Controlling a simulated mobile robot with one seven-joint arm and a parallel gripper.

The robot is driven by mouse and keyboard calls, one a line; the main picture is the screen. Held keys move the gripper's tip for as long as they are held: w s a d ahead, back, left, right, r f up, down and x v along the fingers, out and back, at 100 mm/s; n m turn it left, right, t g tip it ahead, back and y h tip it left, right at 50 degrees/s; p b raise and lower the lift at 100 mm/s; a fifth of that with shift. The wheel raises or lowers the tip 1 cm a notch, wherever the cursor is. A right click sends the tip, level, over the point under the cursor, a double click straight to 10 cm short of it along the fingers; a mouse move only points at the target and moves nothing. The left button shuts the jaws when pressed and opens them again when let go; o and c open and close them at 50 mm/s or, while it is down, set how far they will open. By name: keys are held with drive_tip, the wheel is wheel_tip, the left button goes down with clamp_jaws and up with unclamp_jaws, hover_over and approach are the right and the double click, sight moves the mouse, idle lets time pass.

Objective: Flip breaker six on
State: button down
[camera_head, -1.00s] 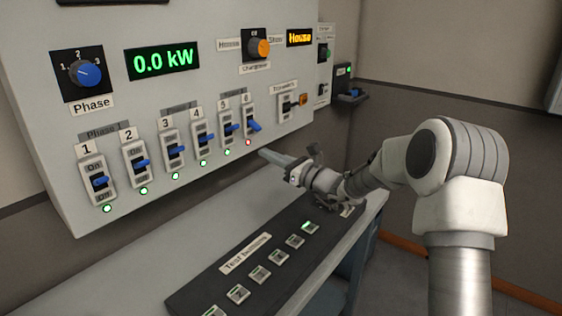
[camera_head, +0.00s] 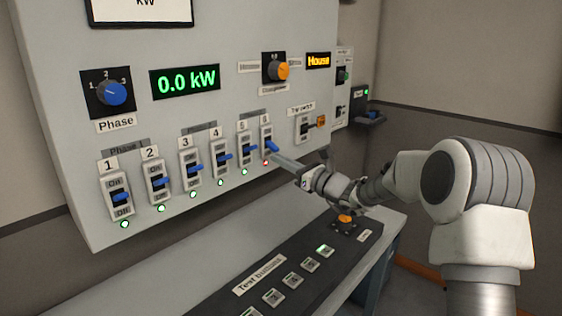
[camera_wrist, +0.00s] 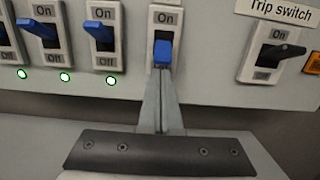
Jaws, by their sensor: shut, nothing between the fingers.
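Breaker six (camera_head: 268,140) is the rightmost of the numbered breakers on the panel, with its blue lever (camera_head: 272,147) tilted down and a red light (camera_head: 265,162) below it. In the wrist view, its blue lever (camera_wrist: 163,52) shows under an "On" label, and its lower part is hidden behind my fingers. My gripper (camera_head: 277,159) is shut and empty, its tips just below the lever. In the wrist view, the tips of my gripper (camera_wrist: 158,73) meet the lever's lower edge in the picture; I cannot tell whether they touch.
Breaker five (camera_head: 245,146) stands close on the left with a green light. The trip switch (camera_head: 305,125) is to the right, with an orange light beside it. A sloped test button panel (camera_head: 345,248) lies below on the bench. Room in front of the panel is free.

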sight(277, 151)
drive_tip(key=shift+s+d+r+g+h+p, duration=0.15)
drive_tip(key=shift+r+g+h+p, duration=0.3)
drive_tip(key=shift+p, duration=1.15)
drive_tip(key=shift+s+d+r+g+h+p, duration=0.1)
drive_tip(key=shift+r+g+h+p, duration=0.3)
drive_tip(key=shift+p, duration=1.15)
drive_tip(key=h+p, duration=0.1)
drive_tip(key=p, duration=0.2)
drive_tip(key=r+g+h+p, duration=0.1)
drive_tip(key=p, duration=0.3)
drive_tip(key=shift+s+d+r, duration=0.1)
drive_tip(key=shift+d+r, duration=0.05)
drive_tip(key=shift+r, duration=0.1)
drive_tip(key=g+h+p, duration=0.1)
drive_tip(key=p, duration=0.3)
drive_tip(key=r+g+h+p, duration=0.1)
drive_tip(key=p, duration=0.4)
drive_tip(key=shift+d+r+h, duration=0.1)
drive_tip(key=shift+r+h, duration=0.15)
drive_tip(key=shift+f, duration=0.25)
drive_tip(key=shift+r, duration=0.15)
drive_tip(key=shift+r+p, duration=0.45)
drive_tip(key=shift+r, duration=0.25)
